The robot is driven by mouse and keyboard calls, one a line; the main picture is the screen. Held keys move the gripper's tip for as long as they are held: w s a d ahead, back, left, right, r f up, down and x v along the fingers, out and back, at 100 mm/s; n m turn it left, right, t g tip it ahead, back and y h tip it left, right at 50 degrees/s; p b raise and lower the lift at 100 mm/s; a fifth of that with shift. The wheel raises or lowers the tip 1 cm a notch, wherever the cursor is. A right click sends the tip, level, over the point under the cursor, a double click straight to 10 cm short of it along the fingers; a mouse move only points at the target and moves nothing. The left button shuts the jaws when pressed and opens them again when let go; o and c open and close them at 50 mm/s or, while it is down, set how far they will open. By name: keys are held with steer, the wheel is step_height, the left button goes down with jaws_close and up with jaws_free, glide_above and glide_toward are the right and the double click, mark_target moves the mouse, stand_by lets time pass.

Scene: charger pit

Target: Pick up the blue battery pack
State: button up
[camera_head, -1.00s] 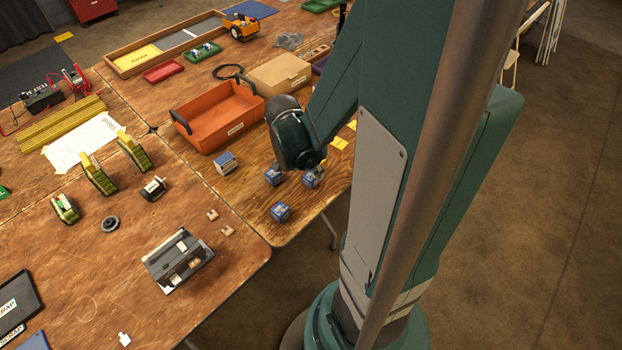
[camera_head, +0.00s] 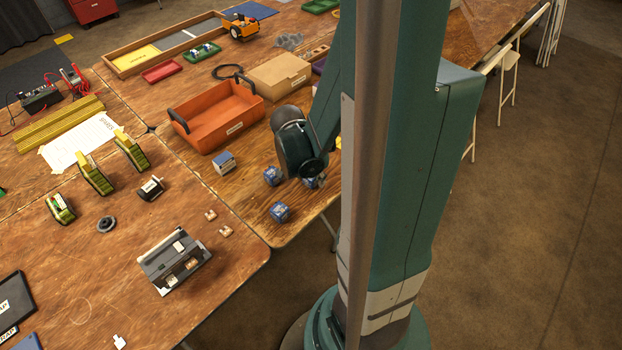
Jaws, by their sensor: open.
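Several small blue blocks are near the table's right end, and I cannot tell for certain which is the blue battery pack. One blue block (camera_head: 272,175) is just left of my gripper, one (camera_head: 280,212) is nearer the table's front edge, and one (camera_head: 314,183) is partly covered by my gripper. A larger box with a blue top and pale sides (camera_head: 224,162) stands further left. My gripper (camera_head: 308,173) is low over the blocks and open; the wrist hides most of its fingers. I see nothing held.
An orange tray (camera_head: 205,144) with dark handles and a cardboard box (camera_head: 280,79) stand behind the blocks. A grey device (camera_head: 174,261), small beige pieces (camera_head: 226,231) and green-yellow units (camera_head: 132,151) are on the left table. Bare wood lies between.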

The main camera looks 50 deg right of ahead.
steer(key=shift+c, duration=0.7)
steer(key=c, duration=0.9)
steer(key=shift+r, duration=0.1)
steer(key=shift+c, duration=0.2)
steer(key=shift+r+p, duration=1.8)
steer(key=shift+r, duration=3.1)
